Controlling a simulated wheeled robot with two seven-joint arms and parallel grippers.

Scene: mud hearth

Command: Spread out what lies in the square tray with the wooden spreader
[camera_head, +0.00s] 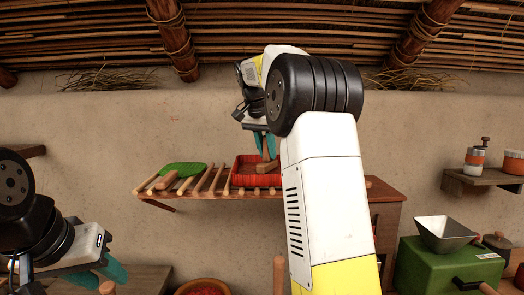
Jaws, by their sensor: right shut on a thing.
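The square tray (252,181) is red and sits on the slatted wooden rack, partly hidden behind my right arm. What lies in it looks red, but its spread is too small to make out. The wooden spreader (268,166) is at the tray, its lower part low over or touching the contents; I cannot tell which. My right gripper (265,147) points down above the tray, its teal fingers shut on the spreader's upright handle.
A green board or leaf (183,169) with a wooden-handled tool lies on the rack (212,181) left of the tray. A red-filled bowl (203,288) stands below. A green machine with a metal hopper (444,233) is at the right, under a wall shelf (484,182) with jars.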

